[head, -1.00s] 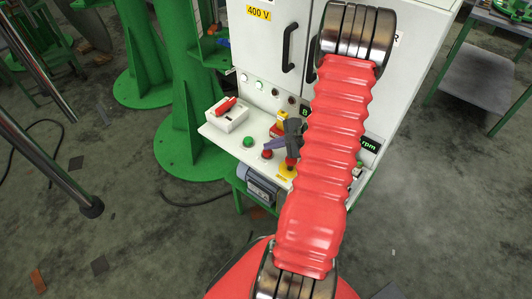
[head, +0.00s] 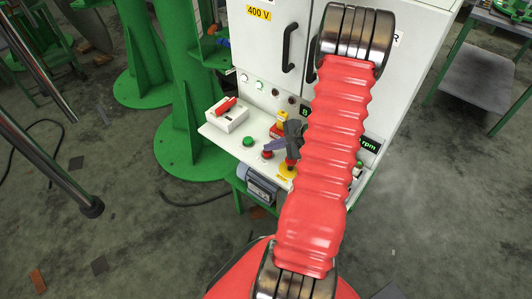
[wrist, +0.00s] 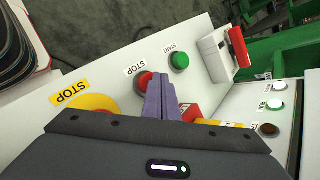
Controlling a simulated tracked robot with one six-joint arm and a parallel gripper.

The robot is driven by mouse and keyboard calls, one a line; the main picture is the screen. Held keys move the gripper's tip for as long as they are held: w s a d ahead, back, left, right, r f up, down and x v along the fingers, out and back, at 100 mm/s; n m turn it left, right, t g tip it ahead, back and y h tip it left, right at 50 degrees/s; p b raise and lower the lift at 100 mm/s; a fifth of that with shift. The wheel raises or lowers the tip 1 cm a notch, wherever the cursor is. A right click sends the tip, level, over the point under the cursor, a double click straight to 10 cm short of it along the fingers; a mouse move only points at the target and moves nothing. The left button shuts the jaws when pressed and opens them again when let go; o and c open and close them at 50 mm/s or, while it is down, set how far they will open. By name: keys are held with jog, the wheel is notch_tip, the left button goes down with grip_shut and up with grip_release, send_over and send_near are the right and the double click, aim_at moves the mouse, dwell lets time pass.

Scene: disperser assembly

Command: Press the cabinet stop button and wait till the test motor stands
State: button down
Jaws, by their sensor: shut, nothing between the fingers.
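The white cabinet (head: 285,75) has a sloping console shelf (head: 213,133) at its front. On it are a green START button (head: 247,142), a red STOP button (head: 267,154) and a yellow-based stop button (head: 286,172). The wrist view shows the red STOP button (wrist: 143,82) just left of my fingertips, partly covered by them. My gripper (wrist: 158,80) is shut and empty, with purple fingers over the console; I cannot tell whether it touches the button. The grey motor (head: 262,187) sits below the shelf. Whether it turns cannot be seen.
A white switch box with a red lever (head: 228,113) stands left on the console. Green rpm displays (head: 370,144) are mostly hidden by my red arm. A lamp (head: 258,85) on the cabinet is lit. Green columns (head: 190,150) stand to the left.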

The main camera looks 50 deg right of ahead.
aim_at(271, 153)
jog(key=shift+f, duration=0.65)
dwell(0.8)
jog(key=shift+r, duration=1.3)
jog(key=shift+r, duration=0.1)
jog(key=shift+r, duration=2.4)
